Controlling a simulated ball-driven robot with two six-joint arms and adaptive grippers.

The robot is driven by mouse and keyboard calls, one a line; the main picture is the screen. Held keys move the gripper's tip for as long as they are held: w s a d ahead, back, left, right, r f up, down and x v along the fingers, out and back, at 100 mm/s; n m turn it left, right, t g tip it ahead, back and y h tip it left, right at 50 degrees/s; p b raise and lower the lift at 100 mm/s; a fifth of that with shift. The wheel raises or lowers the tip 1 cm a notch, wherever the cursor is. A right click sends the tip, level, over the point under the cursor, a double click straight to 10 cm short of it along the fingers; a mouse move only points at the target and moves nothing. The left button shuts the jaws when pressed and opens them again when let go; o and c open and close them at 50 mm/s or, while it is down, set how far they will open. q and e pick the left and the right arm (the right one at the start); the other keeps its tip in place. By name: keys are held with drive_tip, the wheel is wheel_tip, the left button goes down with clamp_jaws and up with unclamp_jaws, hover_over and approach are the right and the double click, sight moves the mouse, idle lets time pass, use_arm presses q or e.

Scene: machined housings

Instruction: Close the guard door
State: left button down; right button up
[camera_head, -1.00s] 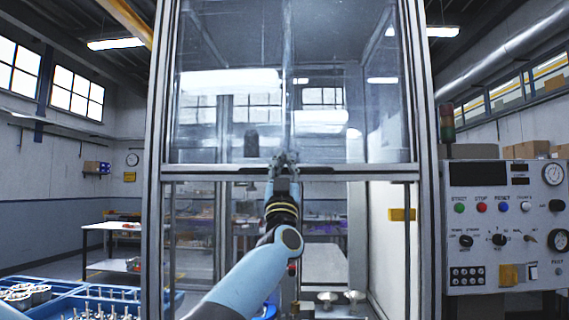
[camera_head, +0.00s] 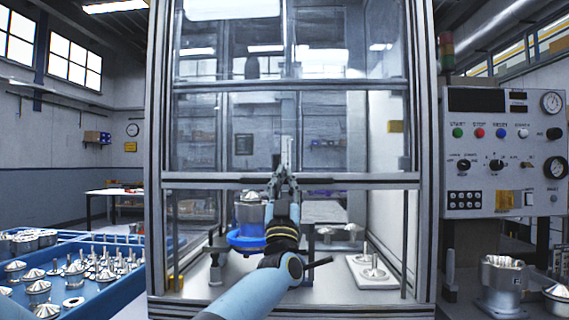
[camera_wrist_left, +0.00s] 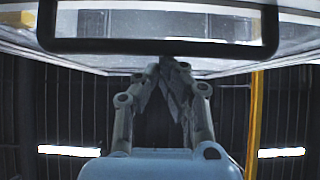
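The guard door (camera_head: 225,130) is a clear sliding panel in the front of a metal-framed machine enclosure. Its lower rail (camera_head: 380,181) crosses the front at mid height, and the opening below it is clear. A dark handle (camera_head: 252,182) sits on this rail and shows as a black bracket in the left wrist view (camera_wrist_left: 100,46). My left gripper (camera_head: 284,172) is at the middle of the handle, its arm rising from below. In the left wrist view its fingers (camera_wrist_left: 166,66) close together at the handle; the exact contact is partly hidden. My right gripper is not in view.
Inside the enclosure are a blue round fixture (camera_head: 246,240) with a metal housing and a white plate (camera_head: 375,276) with pins. A control panel (camera_head: 505,150) stands right. A blue tray (camera_head: 110,300) of metal parts lies left. A loose housing (camera_head: 502,285) stands at lower right.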

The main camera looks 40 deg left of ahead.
use_arm(q)
wheel_tip(320, 180, down, 20)
drive_tip(key=b, duration=1.2)
drive_tip(key=shift+w+f, duration=0.25)
drive_tip(key=shift+a, duration=0.1)
